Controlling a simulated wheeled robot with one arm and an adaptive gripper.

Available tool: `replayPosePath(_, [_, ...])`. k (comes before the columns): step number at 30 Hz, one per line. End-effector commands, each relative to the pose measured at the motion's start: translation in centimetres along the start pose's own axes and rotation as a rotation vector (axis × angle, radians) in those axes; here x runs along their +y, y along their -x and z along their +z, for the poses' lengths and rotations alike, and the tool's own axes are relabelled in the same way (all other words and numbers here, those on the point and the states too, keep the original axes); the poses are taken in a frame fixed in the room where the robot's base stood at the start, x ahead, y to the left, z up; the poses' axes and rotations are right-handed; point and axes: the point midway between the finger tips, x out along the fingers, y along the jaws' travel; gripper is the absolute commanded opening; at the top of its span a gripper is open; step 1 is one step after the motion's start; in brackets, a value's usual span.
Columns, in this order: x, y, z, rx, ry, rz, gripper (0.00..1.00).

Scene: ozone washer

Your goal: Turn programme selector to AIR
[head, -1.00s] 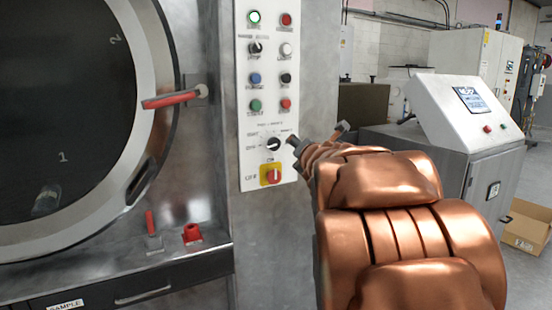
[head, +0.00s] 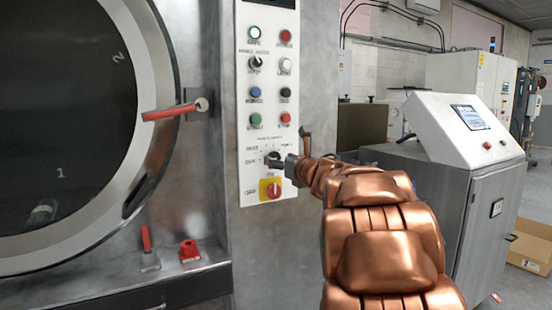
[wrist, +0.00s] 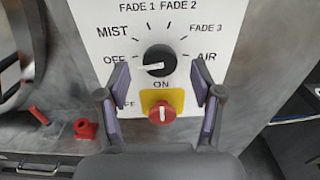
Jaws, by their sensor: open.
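The programme selector (wrist: 159,59) is a round black knob on the white panel, with its white pointer toward OFF at the left. The labels MIST, FADE 1, FADE 2, FADE 3 and AIR (wrist: 207,57) run around it clockwise, AIR at the right. My gripper (wrist: 161,80) is open, with one purple-padded finger at each side below the knob. The fingers appear apart from the knob, though the exact depth is unclear. In the head view my gripper (head: 284,163) is right in front of the selector (head: 272,156) and hides part of it.
A red switch on a yellow plate (wrist: 162,103) sits just below the selector, between my fingers in the wrist view. Several buttons and lamps fill the panel (head: 270,90) above. The round washer door (head: 158,60) with a red handle (head: 170,112) is at the left.

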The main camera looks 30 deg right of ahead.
Motion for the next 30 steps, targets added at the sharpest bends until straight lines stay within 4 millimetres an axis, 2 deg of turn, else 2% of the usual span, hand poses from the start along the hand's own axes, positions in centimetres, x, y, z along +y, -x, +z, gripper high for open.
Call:
replayPosePath(3, [0.1, -1.3, 0.2, -0.002, 0.001, 0.0, 0.66])
replayPosePath(9, [0.1, -2.7, 0.0, 0.001, -0.002, 0.001, 0.66])
replayPosePath(21, [0.0, -3.0, 0.0, 0.0, -0.001, -0.001, 0.66])
replayPosePath(30, [0.0, -3.0, 0.0, 0.0, -0.001, -0.001, 0.35])
